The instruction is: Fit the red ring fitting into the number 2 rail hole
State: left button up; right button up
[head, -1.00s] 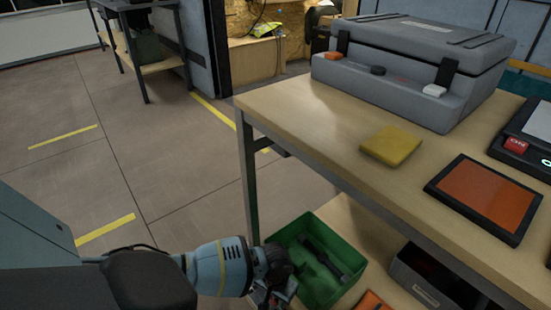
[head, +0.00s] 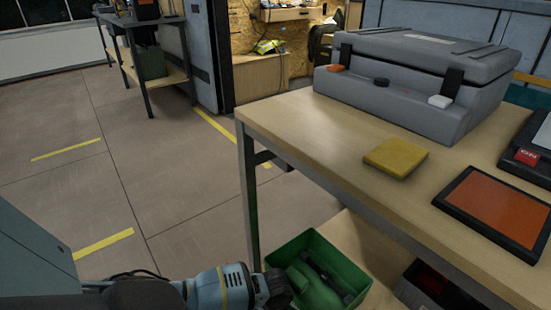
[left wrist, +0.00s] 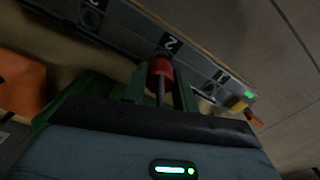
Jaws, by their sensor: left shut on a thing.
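In the left wrist view the red ring fitting (left wrist: 161,68) is on a grey shaft between the fingers of my left gripper (left wrist: 160,80), which is shut on it. The fitting is in front of the pale rail (left wrist: 130,30), close to the number 2 label (left wrist: 170,43). The number 2 hole is mostly hidden behind the fitting, so I cannot tell whether the fitting touches or enters it. Another dark rail hole (left wrist: 92,18) shows at upper left. In the head view only my left wrist shows, at the bottom edge. My right gripper is not in view.
A green bin (head: 318,250) with dark items sits on the lower shelf, beside my left wrist. The wooden bench (head: 300,130) above it carries a grey case (head: 410,85), a yellow pad (head: 395,157) and an orange-screened panel (head: 495,205). Floor is clear to the left.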

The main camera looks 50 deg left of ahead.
pick_arm(q)
jog(key=shift+f, duration=0.2)
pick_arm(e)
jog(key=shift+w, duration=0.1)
pick_arm(q)
jog(key=shift+f+b, duration=0.35)
jog(key=shift+f, duration=0.2)
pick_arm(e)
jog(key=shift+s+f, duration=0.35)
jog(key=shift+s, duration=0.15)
pick_arm(q)
jog(key=shift+f, duration=0.65)
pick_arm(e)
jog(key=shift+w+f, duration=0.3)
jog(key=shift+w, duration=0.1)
pick_arm(q)
jog(key=o, duration=1.1)
jog(key=shift+b, duration=0.3)
jog(key=shift+o, duration=0.3)
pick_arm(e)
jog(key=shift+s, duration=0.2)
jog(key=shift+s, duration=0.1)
pick_arm(q)
jog(key=shift+r, duration=0.1)
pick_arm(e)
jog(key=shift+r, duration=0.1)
